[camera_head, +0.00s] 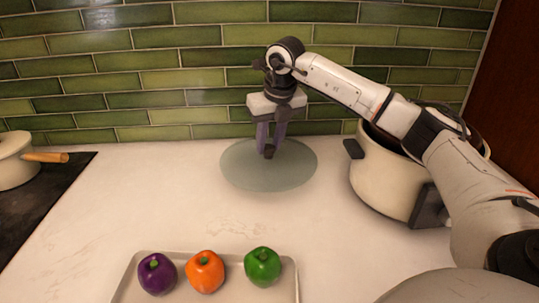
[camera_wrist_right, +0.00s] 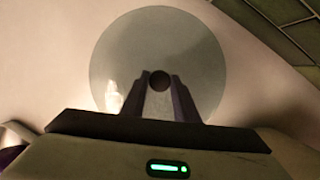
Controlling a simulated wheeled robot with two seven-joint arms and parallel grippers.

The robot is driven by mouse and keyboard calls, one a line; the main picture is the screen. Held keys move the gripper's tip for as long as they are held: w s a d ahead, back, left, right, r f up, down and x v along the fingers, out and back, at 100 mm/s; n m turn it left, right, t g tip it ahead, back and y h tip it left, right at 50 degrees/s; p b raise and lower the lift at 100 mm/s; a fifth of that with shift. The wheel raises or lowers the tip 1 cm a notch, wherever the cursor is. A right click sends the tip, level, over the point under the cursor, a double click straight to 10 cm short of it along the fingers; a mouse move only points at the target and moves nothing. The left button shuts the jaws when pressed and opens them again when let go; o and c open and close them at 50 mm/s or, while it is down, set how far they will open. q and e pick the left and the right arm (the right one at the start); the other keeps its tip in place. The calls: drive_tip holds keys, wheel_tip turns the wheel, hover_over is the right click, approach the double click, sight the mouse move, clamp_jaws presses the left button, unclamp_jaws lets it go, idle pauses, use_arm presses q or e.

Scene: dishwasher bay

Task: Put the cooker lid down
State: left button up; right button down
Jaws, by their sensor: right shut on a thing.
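The cooker lid (camera_head: 243,170) is a round, translucent grey-green glass disc with a dark knob. It lies flat at the back middle of the counter, near the tiled wall. I cannot tell whether it touches the counter or hangs just above it. My right gripper (camera_head: 268,151) points straight down over the lid's middle, shut on the knob. My left gripper is not in view.
A large cream cooker pot (camera_head: 386,181) with dark handles stands open at the right, partly behind my right arm. A baking tray (camera_head: 226,290) with purple, orange and green peppers lies in front. A cream pan (camera_head: 14,163) sits on the black hob (camera_head: 45,205) at left. The counter between is clear.

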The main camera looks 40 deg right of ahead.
sight(271, 148)
drive_tip(key=shift+f, duration=1.75)
drive_tip(key=shift+f, duration=0.1)
drive_tip(key=c, duration=1.4)
unclamp_jaws()
drive_tip(key=shift+f, duration=0.1)
drive_tip(key=v, duration=1.2)
drive_tip(key=shift+r, duration=0.2)
